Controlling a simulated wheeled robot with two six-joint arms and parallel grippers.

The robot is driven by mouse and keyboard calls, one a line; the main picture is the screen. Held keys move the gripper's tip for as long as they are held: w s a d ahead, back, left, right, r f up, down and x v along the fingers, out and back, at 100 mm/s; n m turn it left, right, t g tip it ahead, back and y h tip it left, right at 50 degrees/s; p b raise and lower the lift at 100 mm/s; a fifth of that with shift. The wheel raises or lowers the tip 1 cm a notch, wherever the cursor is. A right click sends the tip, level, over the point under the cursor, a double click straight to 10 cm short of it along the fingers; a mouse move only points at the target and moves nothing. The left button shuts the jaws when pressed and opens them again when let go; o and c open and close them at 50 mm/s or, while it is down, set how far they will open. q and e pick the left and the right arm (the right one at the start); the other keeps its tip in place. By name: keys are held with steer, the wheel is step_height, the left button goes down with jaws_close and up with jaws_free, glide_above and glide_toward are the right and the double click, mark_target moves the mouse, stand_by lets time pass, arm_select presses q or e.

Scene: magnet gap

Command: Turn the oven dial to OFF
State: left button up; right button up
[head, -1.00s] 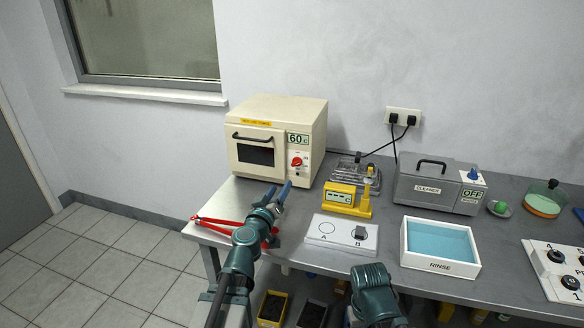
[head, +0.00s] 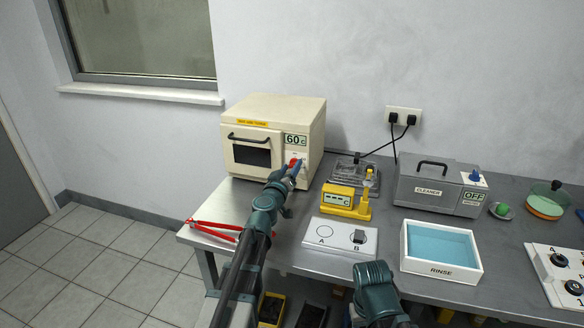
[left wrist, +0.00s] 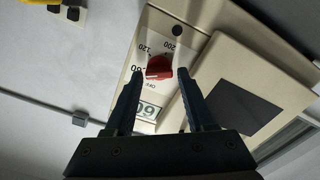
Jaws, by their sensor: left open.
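The cream oven (head: 313,128) stands at the back left of the bench; its display (head: 296,140) reads 60 C. Its red dial shows in the left wrist view (left wrist: 159,68), with printed numbers and OFF around it. A white mark shows on the dial's lower left edge; its exact setting is hard to read. My left gripper (head: 296,166) is open in front of the oven panel. In the left wrist view its two fingers lie on either side of the dial with gaps. In the head view the gripper mostly covers the dial.
The oven door (head: 250,149) with its dark handle is left of the dial. Red tongs (head: 214,227) lie at the bench's left edge. A yellow device (head: 340,196), a white A/B plate (head: 336,237) and the RINSE tray (head: 440,271) stand to the right.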

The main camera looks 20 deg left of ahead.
arm_select(q)
steer(key=shift+c, duration=0.2)
jaws_close()
steer(key=shift+n, duration=0.3)
steer(key=n, duration=0.5)
steer(key=shift+a+n, duration=0.1)
steer(key=shift+n, duration=0.2)
steer(key=n, duration=0.5)
steer(key=shift+f+n, duration=0.15)
steer(key=shift+n, duration=0.15)
stand_by(0.3)
steer(key=shift+o, duration=0.2)
jaws_free()
